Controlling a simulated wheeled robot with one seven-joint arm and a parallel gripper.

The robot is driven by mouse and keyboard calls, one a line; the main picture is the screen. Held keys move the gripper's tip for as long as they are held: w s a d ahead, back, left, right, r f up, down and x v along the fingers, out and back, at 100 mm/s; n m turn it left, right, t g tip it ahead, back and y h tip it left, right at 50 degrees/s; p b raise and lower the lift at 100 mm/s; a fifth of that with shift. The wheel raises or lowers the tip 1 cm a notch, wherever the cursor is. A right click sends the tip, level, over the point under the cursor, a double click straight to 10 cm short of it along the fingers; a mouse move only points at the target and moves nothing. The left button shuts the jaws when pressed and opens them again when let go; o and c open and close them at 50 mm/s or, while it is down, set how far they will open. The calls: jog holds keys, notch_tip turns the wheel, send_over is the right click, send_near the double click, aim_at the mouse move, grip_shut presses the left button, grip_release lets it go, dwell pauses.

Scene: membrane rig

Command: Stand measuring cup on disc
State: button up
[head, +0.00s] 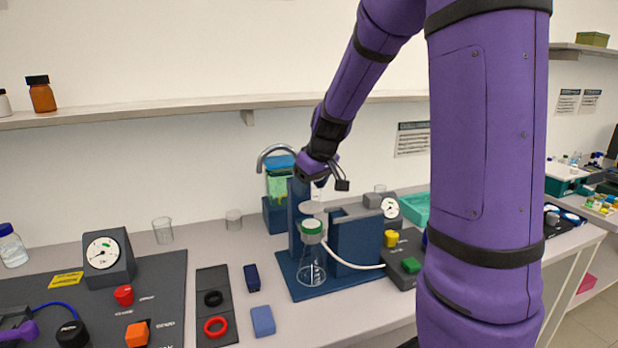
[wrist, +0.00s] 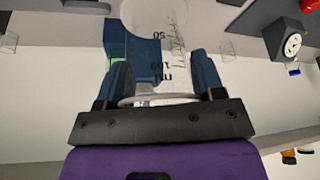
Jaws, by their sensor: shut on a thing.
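My gripper (head: 322,180) is shut on the clear measuring cup, near its rim. In the wrist view the gripper (wrist: 160,78) has one blue finger on each side of the cup (wrist: 170,62). The cup has dark marks reading 50 and 100 ml, and that view is upside down, so the cup looks upright. In the head view the cup (head: 318,193) is mostly hidden by the gripper. A pale round disc (head: 311,208) lies just below it, above the flask's green-and-white top (head: 311,232). I cannot tell whether cup and disc touch.
The blue rig (head: 355,238) stands close around the disc, with a clear flask (head: 311,268) on its base. A curved tap (head: 272,150) and green container (head: 280,182) stand behind. Two glass beakers are left of it, at the back. A shelf (head: 190,107) runs along the wall.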

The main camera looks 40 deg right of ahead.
aim_at(310, 199)
jog(key=shift+f, duration=2.1)
jog(key=shift+f, duration=0.15)
jog(key=o, duration=1)
jog(key=v, duration=1)
jog(key=shift+s+r, duration=0.25)
jog(key=shift+r, duration=0.1)
